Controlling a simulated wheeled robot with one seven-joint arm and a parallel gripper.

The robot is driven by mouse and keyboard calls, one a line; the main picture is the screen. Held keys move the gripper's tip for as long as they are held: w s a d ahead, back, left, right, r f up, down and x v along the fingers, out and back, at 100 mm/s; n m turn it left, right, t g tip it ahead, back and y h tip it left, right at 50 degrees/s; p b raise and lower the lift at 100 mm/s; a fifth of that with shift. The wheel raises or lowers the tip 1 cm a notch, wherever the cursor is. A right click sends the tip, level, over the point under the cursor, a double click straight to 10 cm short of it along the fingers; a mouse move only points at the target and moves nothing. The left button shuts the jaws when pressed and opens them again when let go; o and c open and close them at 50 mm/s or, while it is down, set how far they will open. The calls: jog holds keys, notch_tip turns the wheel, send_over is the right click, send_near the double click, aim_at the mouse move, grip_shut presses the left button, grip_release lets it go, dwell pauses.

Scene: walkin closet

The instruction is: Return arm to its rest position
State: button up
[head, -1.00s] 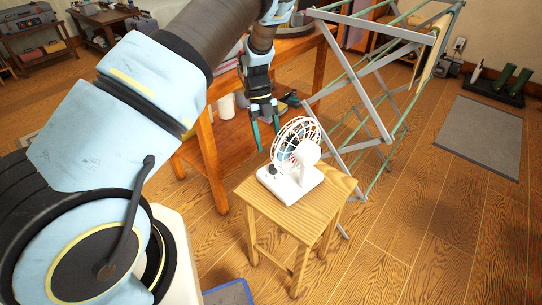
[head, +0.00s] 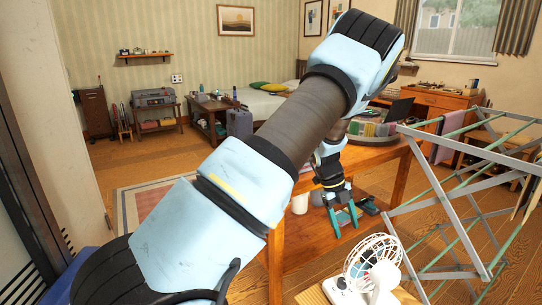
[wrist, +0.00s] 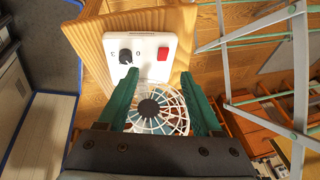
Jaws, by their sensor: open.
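My gripper (head: 344,218) hangs in front of the wooden table, its green fingers apart and empty, pointing down. In the head view it is above and to the left of a white desk fan (head: 372,262), apart from it. In the wrist view the fan's round cage (wrist: 158,108) shows between and beyond the fingers (wrist: 161,104). The fan's white base (wrist: 142,57) has a dark knob and a red switch. The fan stands on a small wooden stool (head: 312,296), mostly cut off at the bottom of the head view.
A metal drying rack (head: 450,215) stands close to the right of the fan. The wooden table (head: 385,155) behind my gripper carries a tray of colourful items. A bed, low shelves and a desk (head: 437,100) stand farther back. Open floor and a rug (head: 140,205) lie at left.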

jog(key=w+a+r+n+t+h, duration=0.3)
jog(key=w+a+r+n+t, duration=0.35)
jog(key=w+r+n, duration=0.3)
jog(key=w+a+r+n+t+y, duration=0.2)
jog(key=a+r+n+t, duration=0.15)
jog(key=a+n, duration=0.4)
jog(key=s+a+r+n+g+y, duration=0.1)
jog(key=s+a+n+y, duration=0.1)
jog(key=s+a+n, duration=0.35)
jog(key=s+a+r+n+g+y, duration=0.1)
jog(key=s+a+n+y, duration=0.15)
jog(key=a, duration=0.65)
jog(key=s+a+n+g, duration=0.3)
jog(key=s+n, duration=0.3)
jog(key=s, duration=0.9)
jog(key=shift+s+a+g, duration=0.2)
jog(key=shift+s+g, duration=0.1)
jog(key=shift+s, duration=0.05)
jog(key=shift+w, duration=0.1)
jog(key=shift+c, duration=0.4)
